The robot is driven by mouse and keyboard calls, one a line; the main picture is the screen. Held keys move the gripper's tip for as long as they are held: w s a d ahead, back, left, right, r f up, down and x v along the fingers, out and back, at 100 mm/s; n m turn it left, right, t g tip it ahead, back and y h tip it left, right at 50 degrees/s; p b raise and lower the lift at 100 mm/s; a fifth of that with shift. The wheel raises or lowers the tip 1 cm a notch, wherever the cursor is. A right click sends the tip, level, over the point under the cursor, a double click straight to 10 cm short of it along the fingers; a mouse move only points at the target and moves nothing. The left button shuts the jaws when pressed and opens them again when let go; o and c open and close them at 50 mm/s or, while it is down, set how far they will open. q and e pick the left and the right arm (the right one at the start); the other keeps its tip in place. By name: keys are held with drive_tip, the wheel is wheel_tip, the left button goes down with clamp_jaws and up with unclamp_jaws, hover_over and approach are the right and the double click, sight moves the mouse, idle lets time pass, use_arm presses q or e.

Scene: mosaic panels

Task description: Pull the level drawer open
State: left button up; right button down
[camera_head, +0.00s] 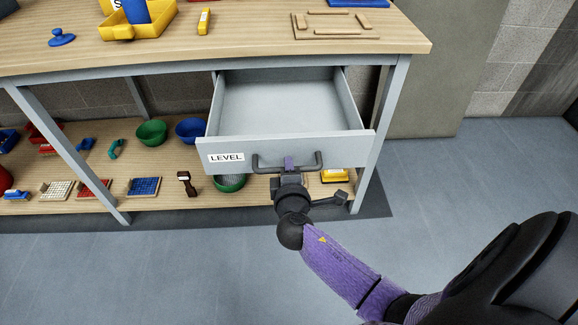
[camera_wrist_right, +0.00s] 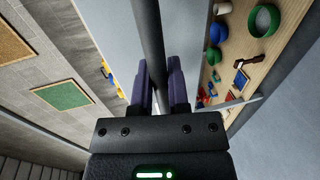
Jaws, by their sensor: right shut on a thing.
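The grey drawer (camera_head: 280,145) labelled LEVEL (camera_head: 226,157) stands pulled well out from under the workbench top in the head view. Its inside (camera_head: 280,100) looks empty. My right gripper (camera_head: 289,165) is at the middle of the drawer front, shut on the dark bar handle (camera_head: 262,164). In the right wrist view the handle bar (camera_wrist_right: 149,40) runs between the two purple fingers of my right gripper (camera_wrist_right: 160,85). My left gripper is not in view.
The wooden workbench top (camera_head: 200,50) carries a yellow tray (camera_head: 150,28), a yellow level (camera_head: 204,21) and a wooden frame (camera_head: 335,37). The lower shelf (camera_head: 140,205) holds bowls, brushes and mosaic tiles. The grey floor (camera_head: 460,190) to the right is clear.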

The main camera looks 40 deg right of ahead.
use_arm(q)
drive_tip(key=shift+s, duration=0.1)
use_arm(e)
drive_tip(key=c, duration=0.6)
unclamp_jaws()
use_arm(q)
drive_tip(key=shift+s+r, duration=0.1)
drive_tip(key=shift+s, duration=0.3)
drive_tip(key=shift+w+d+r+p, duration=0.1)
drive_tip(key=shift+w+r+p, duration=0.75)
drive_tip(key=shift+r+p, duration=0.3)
use_arm(e)
drive_tip(key=v, duration=1)
drive_tip(key=shift+f, duration=0.1)
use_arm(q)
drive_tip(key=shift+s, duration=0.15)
use_arm(e)
drive_tip(key=shift+d, duration=0.1)
